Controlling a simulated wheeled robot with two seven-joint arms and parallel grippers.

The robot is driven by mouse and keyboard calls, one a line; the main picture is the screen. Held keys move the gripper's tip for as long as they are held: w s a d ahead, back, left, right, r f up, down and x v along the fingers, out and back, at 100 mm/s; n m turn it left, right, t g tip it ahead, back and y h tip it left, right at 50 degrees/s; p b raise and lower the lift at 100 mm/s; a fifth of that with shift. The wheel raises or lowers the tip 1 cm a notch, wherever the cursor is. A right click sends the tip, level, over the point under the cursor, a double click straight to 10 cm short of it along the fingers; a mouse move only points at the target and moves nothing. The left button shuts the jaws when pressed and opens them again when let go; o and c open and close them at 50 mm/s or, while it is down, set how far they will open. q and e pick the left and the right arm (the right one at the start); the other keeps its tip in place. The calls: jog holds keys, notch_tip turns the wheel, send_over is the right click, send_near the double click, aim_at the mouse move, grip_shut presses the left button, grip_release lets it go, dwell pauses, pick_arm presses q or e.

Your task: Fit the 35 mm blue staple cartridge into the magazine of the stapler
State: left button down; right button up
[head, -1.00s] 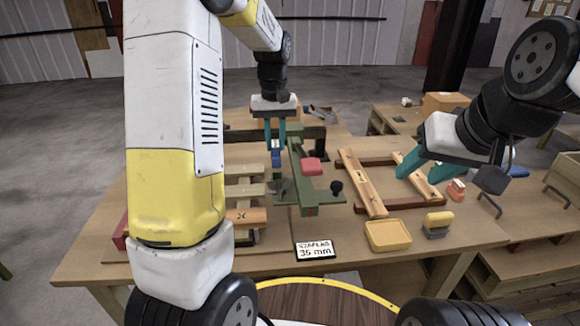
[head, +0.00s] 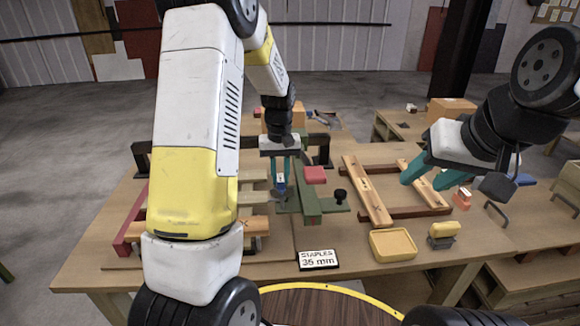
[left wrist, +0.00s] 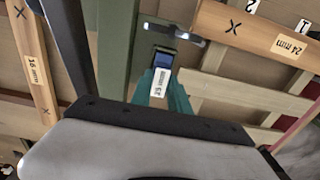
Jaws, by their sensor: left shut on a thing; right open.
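My left gripper (head: 280,184) is shut on the blue staple cartridge (head: 281,189), low beside the green stapler (head: 304,199) with the red pad (head: 315,175). In the left wrist view the blue cartridge (left wrist: 162,60), with a white label, sits between the teal fingertips. A grey metal part (left wrist: 173,32) lies just beyond it, and the green stapler bar (left wrist: 113,50) runs to its left. I cannot tell whether the cartridge touches the magazine. My right gripper (head: 427,178) is open and empty above the wooden frame on the right.
A sign (head: 318,259) reads "STAPLES 35 mm". A yellow tray (head: 393,245) and a yellow-topped block (head: 443,234) stand at the front right. The wooden frame (head: 366,190) lies right of the stapler. Boards marked 24 mm (left wrist: 260,30) and 16 mm (left wrist: 35,70) flank the stapler.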

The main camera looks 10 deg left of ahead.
aim_at(281, 178)
pick_arm(q)
jog(key=shift+f, duration=0.1)
jog(key=c, duration=1.3)
grip_release()
jog(key=shift+o, duration=0.2)
notch_tip(281, 178, up, 12)
jog(key=s+r+m+t+h, duration=0.1)
jog(key=s+r+m+t, duration=0.15)
jog(key=s+r, duration=0.7)
jog(key=s+d+m+t+h, duration=0.1)
jog(key=s+d+t, duration=0.1)
jog(key=s, duration=1.2)
jog(key=shift+s+f+t, duration=0.4)
jog(key=shift+t, duration=0.45)
jog(key=shift+d, duration=0.1)
